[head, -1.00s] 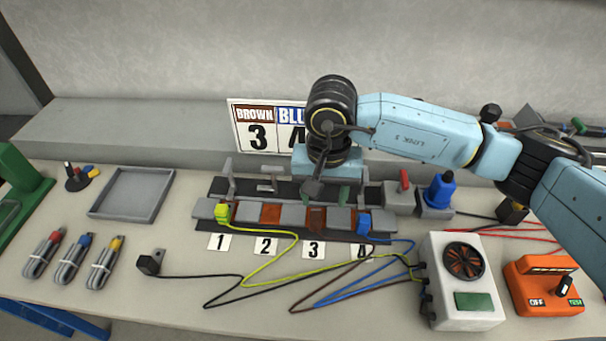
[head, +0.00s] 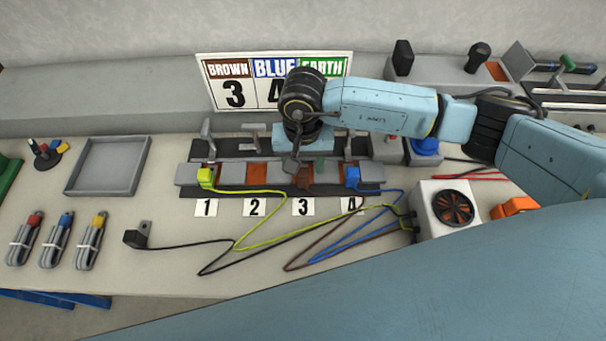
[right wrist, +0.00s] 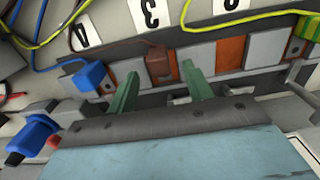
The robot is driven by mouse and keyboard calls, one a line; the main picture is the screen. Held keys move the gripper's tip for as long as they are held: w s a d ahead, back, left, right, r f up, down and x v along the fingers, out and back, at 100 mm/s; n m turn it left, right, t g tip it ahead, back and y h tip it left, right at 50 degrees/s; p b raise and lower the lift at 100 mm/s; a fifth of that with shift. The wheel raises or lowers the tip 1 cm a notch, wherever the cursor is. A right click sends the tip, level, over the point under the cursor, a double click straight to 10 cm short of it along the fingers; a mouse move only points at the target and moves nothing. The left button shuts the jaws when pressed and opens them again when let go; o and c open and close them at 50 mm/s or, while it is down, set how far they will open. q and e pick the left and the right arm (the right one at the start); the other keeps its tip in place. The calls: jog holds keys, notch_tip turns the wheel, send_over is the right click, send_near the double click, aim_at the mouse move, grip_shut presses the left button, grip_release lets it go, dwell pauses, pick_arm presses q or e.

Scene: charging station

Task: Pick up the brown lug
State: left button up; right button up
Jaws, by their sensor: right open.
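The brown lug (right wrist: 158,62) sits in slot 3 of the terminal block (right wrist: 196,53) in the right wrist view, with a thin brown wire running from it. In the head view the brown lug (head: 302,180) is partly hidden below my right gripper (head: 306,166). In the right wrist view my right gripper (right wrist: 159,76) is open, with its two green fingers apart. The lug shows between and just beyond the fingertips; I cannot tell whether they touch it. My left gripper is not in view.
The yellow-green lug (head: 206,178) is at slot 1 and the blue lug (head: 353,177) at slot 4. A black lug (head: 136,238) lies on the table. Levers stand behind the block. A fan box (head: 447,209) is at right, an empty grey tray (head: 108,166) at left.

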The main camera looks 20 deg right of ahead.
aim_at(303, 170)
notch_tip(303, 170, down, 3)
jog(key=shift+f, duration=0.2)
jog(key=c, duration=1.1)
jog(key=shift+o, duration=0.2)
jog(key=shift+r, duration=0.1)
